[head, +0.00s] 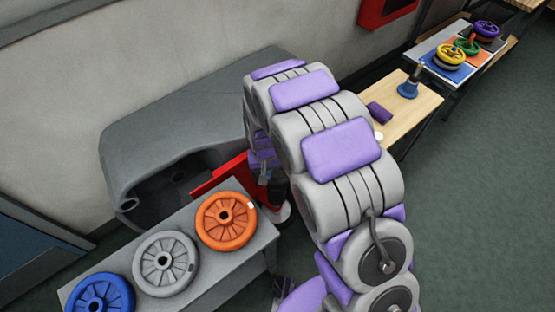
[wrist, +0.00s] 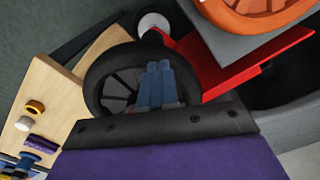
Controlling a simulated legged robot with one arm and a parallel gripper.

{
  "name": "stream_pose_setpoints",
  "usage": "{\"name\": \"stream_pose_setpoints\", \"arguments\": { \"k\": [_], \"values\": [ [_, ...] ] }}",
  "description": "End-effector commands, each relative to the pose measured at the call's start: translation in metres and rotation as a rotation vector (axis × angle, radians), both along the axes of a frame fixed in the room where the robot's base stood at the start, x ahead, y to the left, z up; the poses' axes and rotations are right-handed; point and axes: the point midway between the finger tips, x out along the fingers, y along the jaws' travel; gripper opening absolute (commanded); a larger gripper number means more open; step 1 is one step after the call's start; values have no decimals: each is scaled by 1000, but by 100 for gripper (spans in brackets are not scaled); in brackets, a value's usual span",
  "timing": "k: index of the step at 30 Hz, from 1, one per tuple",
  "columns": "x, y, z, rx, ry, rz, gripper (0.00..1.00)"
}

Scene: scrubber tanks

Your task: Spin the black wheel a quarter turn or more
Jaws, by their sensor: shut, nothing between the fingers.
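The black wheel (wrist: 102,72) lies in the middle of the wrist view, with a dark rim and wedge-shaped spokes. My gripper (wrist: 159,66) has blue fingers, shut together and empty. The fingers reach over the wheel's right inner part, among the spokes and inside the rim. I cannot tell whether they touch a spoke. The fingers and the dark gripper body hide the wheel's lower right part. In the head view my arm hides most or all of the black wheel.
A red panel (wrist: 245,62) stands right of the wheel. A grey bench (head: 205,275) carries orange (head: 226,221), grey (head: 165,262) and blue (head: 99,295) wheels. A grey scrubber body (head: 190,125) stands by the wall. A wooden table (head: 430,105) holds small items. Green floor is open at right.

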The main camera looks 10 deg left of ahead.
Motion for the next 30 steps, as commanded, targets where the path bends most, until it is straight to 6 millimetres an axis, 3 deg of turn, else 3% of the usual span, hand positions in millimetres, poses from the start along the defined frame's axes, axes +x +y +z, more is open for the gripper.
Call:
{"name": "stream_pose_setpoints", "arguments": {
  "k": [21, 30],
  "values": [
    [0, -1, -10, 0, 0, 0, 0],
    [0, -19, -8, 0, 1, -1, 0]
  ]
}}
